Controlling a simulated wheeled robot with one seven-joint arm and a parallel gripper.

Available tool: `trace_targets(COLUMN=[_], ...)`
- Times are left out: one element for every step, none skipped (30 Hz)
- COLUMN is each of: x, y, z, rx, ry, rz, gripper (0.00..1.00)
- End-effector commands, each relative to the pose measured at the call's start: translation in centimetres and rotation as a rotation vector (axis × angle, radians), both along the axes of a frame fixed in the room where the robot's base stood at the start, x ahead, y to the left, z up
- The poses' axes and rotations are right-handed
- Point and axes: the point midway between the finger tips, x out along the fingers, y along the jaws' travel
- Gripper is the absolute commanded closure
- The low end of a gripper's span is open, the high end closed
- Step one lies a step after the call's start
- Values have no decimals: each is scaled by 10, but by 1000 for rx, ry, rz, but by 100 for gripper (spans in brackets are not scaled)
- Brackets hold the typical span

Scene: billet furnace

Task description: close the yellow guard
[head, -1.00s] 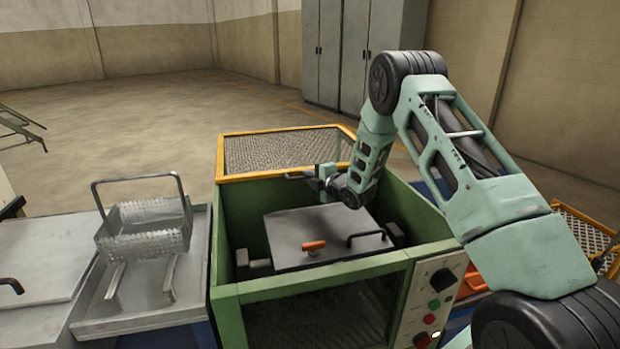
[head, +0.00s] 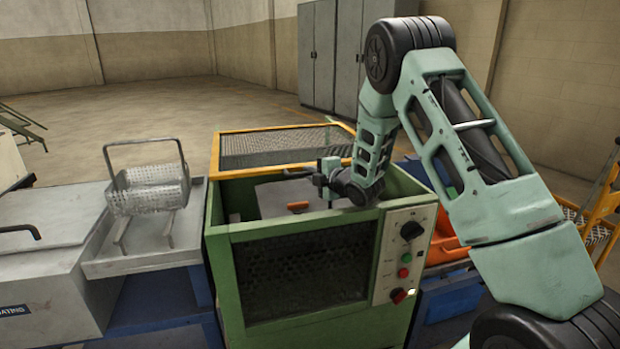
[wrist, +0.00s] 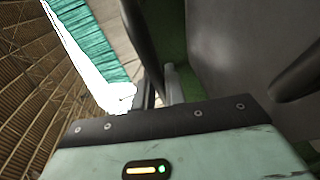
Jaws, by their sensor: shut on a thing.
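The yellow guard (head: 286,147), a yellow frame with wire mesh, stands open at the rear top of the green furnace box (head: 223,258). A thin grey handle bar (head: 296,173) shows at its front edge, to the right. My gripper (head: 318,178) is at this bar and shut on it; the fingertips are small and partly hidden by my wrist. In the wrist view a dark bar (wrist: 142,45) runs down to the gripper's front edge; the contact itself is hidden there. The grey lid (wrist: 232,45) lies below and to the right.
The grey lid (head: 272,200) with an orange handle (head: 298,206) sits inside the box below the guard. A control panel (head: 405,255) is on the box's front right. A wire basket (head: 148,190) stands on a grey tray at left. An orange bin (head: 445,240) is at right.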

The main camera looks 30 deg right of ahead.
Motion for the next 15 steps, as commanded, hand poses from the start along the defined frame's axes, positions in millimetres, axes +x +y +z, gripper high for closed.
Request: trace_targets(x=[-3,-4,-5,-5,-6,-6,-6,-6,-6,-6,-6,-6,-6,-6,-6], y=[0,1,1,1,1,1,1,1,1,1,1,1,1,1,1], z=[-3,-2,-2,-2,-2,-1,-1,-1,-1,-1,-1,-1,-1,-1,-1], rx=[-1,-1,-1,-1,-1,-1,-1,-1,-1,-1,-1,-1,-1,-1,-1], ry=[3,3,3,3,3,3,3,3,3,3,3,3,3,3,3], rz=[-1,-1,-1,-1,-1,-1,-1,-1,-1,-1,-1,-1,-1,-1,-1], gripper=[100,100,100,100,100,100,100,100,100,100,100,100,100,100,100])
